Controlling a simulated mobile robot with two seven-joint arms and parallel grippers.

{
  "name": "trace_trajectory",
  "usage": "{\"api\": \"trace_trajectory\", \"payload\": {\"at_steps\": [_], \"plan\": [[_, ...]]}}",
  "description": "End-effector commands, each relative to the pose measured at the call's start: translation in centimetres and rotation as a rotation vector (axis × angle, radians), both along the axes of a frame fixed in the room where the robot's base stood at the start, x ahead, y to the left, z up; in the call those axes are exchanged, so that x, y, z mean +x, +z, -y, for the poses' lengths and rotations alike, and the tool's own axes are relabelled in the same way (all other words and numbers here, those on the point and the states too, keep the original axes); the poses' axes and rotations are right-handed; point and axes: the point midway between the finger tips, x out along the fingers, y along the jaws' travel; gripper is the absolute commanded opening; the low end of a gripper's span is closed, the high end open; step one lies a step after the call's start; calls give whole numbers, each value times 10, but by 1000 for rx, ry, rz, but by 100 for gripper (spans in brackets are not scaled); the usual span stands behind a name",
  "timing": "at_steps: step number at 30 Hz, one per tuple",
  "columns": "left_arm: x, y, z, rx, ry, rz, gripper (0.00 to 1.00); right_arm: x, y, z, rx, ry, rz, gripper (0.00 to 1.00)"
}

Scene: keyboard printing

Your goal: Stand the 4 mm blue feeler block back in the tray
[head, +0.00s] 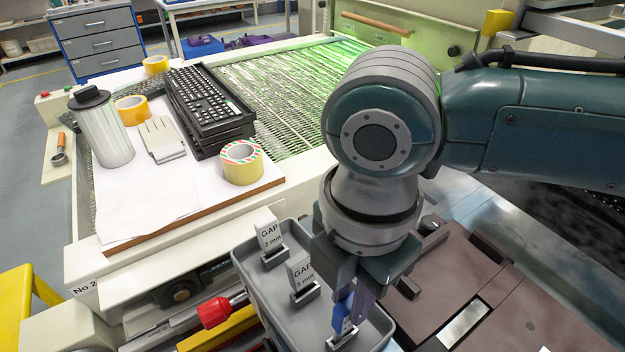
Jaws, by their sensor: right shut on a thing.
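The blue feeler block (341,319) is in my right gripper (351,301), which points down over the near right end of the grey tray (268,302). The fingers and wrist hide much of the block, and its label cannot be read. Its lower end is at a small slotted holder (343,340) in the tray; I cannot tell whether it is seated in the slot or just above it. The block marked GAP 2 mm (269,237) and the block marked GAP 3 mm (300,270) stand upright in their own holders, farther back. My left gripper is out of view.
A red knob (213,312) is beside the tray on the left. A brown plate with raised parts (450,283) is close on the right. Behind are stacked black keyboards (207,105), a tape roll (241,163) and a cylindrical container (103,130) on a white-covered board.

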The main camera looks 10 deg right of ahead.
Motion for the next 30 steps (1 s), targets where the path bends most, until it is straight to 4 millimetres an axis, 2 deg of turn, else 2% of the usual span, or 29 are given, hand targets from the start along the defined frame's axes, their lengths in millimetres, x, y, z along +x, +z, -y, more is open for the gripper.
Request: {"api": "trace_trajectory", "payload": {"at_steps": [30], "plan": [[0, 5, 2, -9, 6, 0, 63, 0, -3, 0, 0, 0, 0, 0]]}}
